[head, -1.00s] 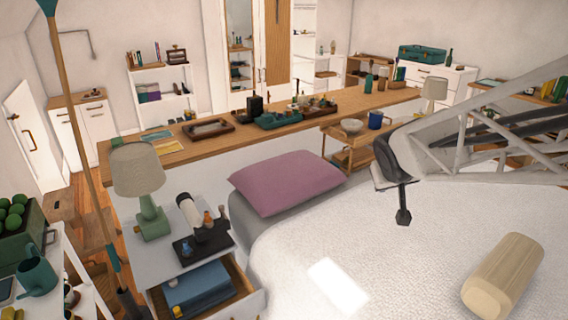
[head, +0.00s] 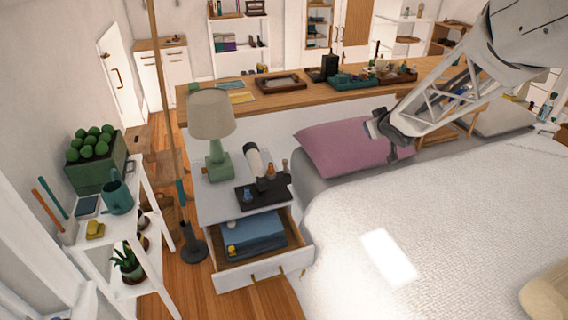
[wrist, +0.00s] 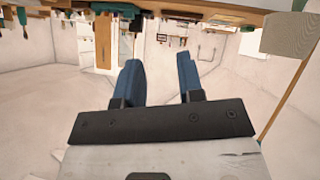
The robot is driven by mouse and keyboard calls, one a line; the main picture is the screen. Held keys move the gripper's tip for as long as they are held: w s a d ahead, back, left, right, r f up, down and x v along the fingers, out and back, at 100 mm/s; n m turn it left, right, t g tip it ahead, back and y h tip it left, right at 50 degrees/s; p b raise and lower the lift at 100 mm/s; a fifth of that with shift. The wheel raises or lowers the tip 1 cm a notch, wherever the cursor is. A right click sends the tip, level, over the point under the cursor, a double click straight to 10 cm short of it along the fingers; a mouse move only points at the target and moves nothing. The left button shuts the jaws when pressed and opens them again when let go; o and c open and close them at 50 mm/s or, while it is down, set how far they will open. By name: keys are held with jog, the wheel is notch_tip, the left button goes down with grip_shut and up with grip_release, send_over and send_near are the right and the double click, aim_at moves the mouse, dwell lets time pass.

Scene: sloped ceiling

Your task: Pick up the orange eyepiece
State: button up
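The orange eyepiece (head: 271,171) is a small orange piece standing on a black tray (head: 246,204) on the white nightstand. It is beside a white-and-black telescope (head: 255,163). A small blue piece (head: 248,194) stands on the same tray, and a small brownish piece (head: 285,165) is to the right. My gripper (head: 373,126) is above the purple pillow, well to the right of the eyepiece and apart from it. In the wrist view, its two blue fingers (wrist: 160,72) are spread with nothing between them. I cannot make out the eyepiece in the wrist view.
A green lamp (head: 217,165) stands behind the tray. The nightstand drawer (head: 262,268) is open, with a blue box (head: 254,233) and a small yellow object inside. The bed (head: 440,220) lies to the right. A plant shelf (head: 140,210) and an upright pole stand left.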

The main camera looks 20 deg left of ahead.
jog(key=w+a+f+n+g+y, duration=0.1)
jog(key=a+f+n+g+y, duration=0.1)
jog(key=a+f, duration=0.4)
jog(key=w+a+f+n+g+y, duration=0.15)
jog(key=a+f, duration=0.25)
jog(key=a, duration=0.5)
jog(key=n+g+y, duration=0.4)
jog(key=g, duration=0.2)
send_near(274, 171)
notch_tip(274, 171, up, 3)
jog(key=a, duration=0.2)
jog(key=shift+a+h, duration=0.1)
jog(key=shift+h, duration=0.15)
jog(key=shift+a+f, duration=0.1)
jog(key=shift+x, duration=1.15)
jog(key=shift+a, duration=0.1)
jog(key=shift+x, duration=2.55)
jog(key=shift+f, duration=0.1)
